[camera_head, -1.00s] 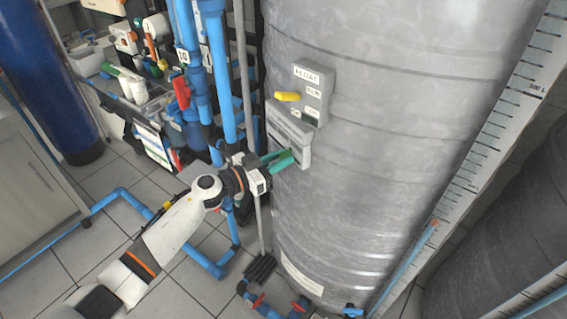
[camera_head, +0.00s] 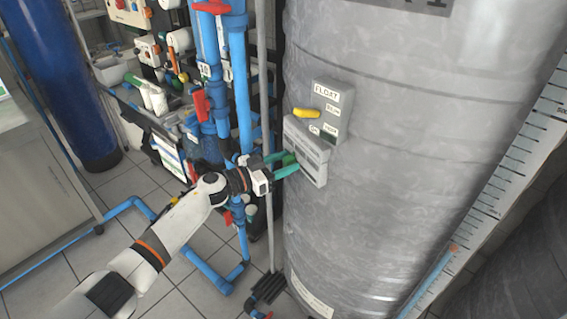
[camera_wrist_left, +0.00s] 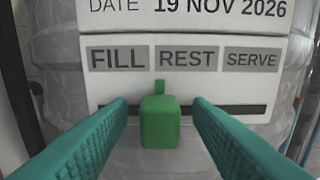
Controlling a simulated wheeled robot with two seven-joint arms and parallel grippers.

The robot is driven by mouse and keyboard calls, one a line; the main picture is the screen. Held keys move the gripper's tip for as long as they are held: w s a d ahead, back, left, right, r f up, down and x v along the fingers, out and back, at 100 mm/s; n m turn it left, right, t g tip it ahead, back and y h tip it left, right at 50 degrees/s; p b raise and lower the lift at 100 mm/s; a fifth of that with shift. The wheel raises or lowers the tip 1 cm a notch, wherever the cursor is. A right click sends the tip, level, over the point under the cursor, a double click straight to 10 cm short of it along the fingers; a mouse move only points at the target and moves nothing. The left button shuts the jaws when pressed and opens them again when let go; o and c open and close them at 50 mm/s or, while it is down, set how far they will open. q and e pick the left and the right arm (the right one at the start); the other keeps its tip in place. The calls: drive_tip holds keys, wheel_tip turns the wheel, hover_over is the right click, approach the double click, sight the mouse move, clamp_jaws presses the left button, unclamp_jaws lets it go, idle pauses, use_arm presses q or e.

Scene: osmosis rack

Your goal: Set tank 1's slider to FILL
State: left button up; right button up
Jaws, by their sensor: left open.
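The slider is a green knob (camera_wrist_left: 160,122) on a horizontal dark slot in the left wrist view. Its pointer tab stands near the gap between the FILL label (camera_wrist_left: 118,58) and the REST label (camera_wrist_left: 187,57), by REST's left edge. The SERVE label (camera_wrist_left: 252,60) is at the right. My left gripper (camera_head: 284,165) is open at the grey slider panel (camera_head: 308,152) on the tank (camera_head: 400,130). Its teal fingers stand on either side of the knob, with a visible gap on both sides. My right gripper is not in view.
A grey FLOAT box (camera_head: 332,107) with a yellow lever (camera_head: 318,118) sits just above the slider panel. Blue pipes (camera_head: 242,90) with red valve handles and a grey vertical pole (camera_head: 262,90) stand close left of the panel.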

use_arm(q)
drive_tip(key=shift+a, duration=0.1)
drive_tip(key=v, duration=1.2)
drive_tip(key=shift+c, duration=0.5)
